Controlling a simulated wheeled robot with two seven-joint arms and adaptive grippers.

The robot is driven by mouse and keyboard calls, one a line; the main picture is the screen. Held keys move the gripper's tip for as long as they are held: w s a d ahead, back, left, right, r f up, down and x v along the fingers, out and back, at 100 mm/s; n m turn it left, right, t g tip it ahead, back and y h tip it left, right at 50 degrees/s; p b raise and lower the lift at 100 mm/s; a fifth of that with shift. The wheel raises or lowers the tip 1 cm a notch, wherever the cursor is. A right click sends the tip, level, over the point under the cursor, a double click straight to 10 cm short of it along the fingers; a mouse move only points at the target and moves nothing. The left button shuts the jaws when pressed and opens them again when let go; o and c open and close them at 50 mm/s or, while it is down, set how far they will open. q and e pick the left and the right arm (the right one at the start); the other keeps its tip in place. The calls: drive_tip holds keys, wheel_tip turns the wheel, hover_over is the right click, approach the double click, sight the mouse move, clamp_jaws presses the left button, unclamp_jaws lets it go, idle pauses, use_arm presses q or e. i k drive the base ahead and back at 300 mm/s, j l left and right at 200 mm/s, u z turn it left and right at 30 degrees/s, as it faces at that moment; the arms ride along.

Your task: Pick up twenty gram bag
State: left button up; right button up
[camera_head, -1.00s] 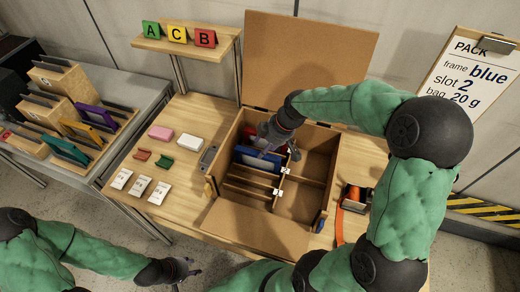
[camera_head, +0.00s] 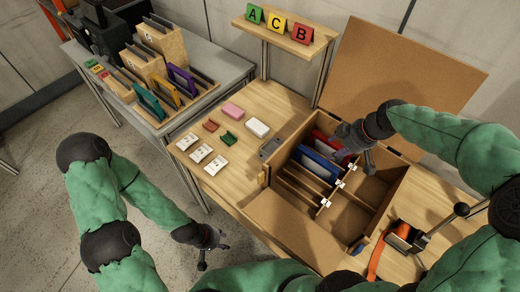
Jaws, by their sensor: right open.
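Three small white bags with dark print lie in a row on the left of the wooden table: one at the back (camera_head: 187,141), one in the middle (camera_head: 201,154), one in front (camera_head: 215,166). Their print is too small to read, so I cannot tell which is the twenty gram one. My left gripper (camera_head: 212,257) looks open and empty, low in front of the table's front edge and apart from the bags. My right gripper (camera_head: 357,158) is open over the wooden box (camera_head: 265,212), beside the blue frame (camera_head: 318,163) standing in a slot.
Pink (camera_head: 233,110) and white (camera_head: 257,128) blocks and small red (camera_head: 211,126) and green (camera_head: 229,139) pieces lie behind the bags. A grey device (camera_head: 270,148) sits by the box. An orange strap tool (camera_head: 400,238) is at right. A grey side table (camera_head: 205,100) holds framed racks.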

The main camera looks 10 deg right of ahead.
sight(219, 161)
drive_tip(key=k+j, duration=0.8)
